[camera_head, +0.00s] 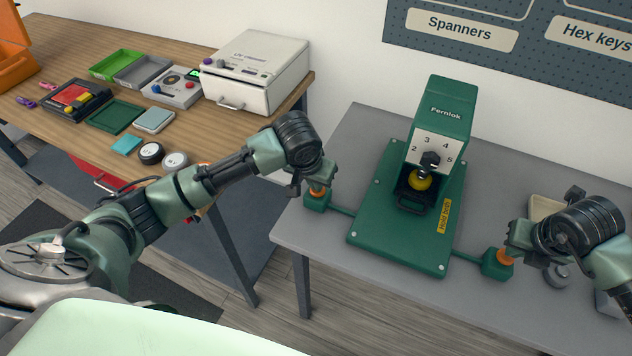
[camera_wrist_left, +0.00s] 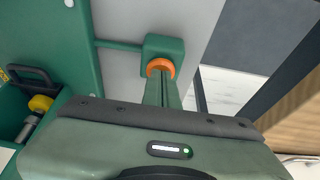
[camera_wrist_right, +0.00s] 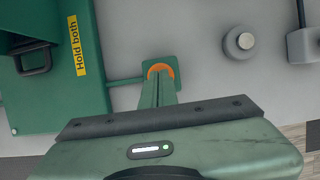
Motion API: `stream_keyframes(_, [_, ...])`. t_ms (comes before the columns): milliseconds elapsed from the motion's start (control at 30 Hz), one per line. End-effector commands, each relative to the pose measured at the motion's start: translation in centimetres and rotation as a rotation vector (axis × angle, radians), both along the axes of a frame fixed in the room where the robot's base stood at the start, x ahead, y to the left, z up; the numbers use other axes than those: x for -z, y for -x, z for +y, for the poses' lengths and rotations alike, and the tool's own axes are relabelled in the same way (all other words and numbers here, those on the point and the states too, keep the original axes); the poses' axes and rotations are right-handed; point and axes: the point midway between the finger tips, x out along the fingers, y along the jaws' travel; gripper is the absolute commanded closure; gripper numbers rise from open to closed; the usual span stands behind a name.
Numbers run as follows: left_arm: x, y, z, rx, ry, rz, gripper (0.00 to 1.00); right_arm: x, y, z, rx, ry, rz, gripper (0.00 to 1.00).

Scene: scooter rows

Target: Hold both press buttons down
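The green press (camera_head: 437,115) marked Fernlok stands on a green baseplate, with a yellow part (camera_head: 420,182) under its head. Each side has a green button box with an orange button. The left button (camera_head: 316,193) also shows in the left wrist view (camera_wrist_left: 160,66). My left gripper (camera_wrist_left: 163,90) is shut and empty, its fingertips over that button. The right button (camera_head: 505,260) also shows in the right wrist view (camera_wrist_right: 160,69). My right gripper (camera_wrist_right: 158,90) is shut and empty, its fingertips over it. Fingertips partly hide both buttons; I cannot tell how far either is pressed.
A yellow label (camera_head: 444,217) reading "Hold both" is on the baseplate. A round grey knob-like object (camera_wrist_right: 239,41) stands near the right button. A wooden bench (camera_head: 60,130) with trays and devices is at the left. A pegboard (camera_head: 540,60) hangs behind.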

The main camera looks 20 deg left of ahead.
Motion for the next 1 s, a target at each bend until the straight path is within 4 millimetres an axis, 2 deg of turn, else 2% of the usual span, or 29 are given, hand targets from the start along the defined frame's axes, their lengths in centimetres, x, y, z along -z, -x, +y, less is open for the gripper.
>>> stream_keyframes(600, [0.2,0.1,0.0,0.001,0.000,0.005,1.00,1.9,0.0,0.0,0.000,0.000,0.002,1.00])
stream_keyframes(1000, [0.2,0.1,0.0,0.001,0.000,0.005,1.00,2.0,0.1,0.0,0.000,0.001,0.002,1.00])
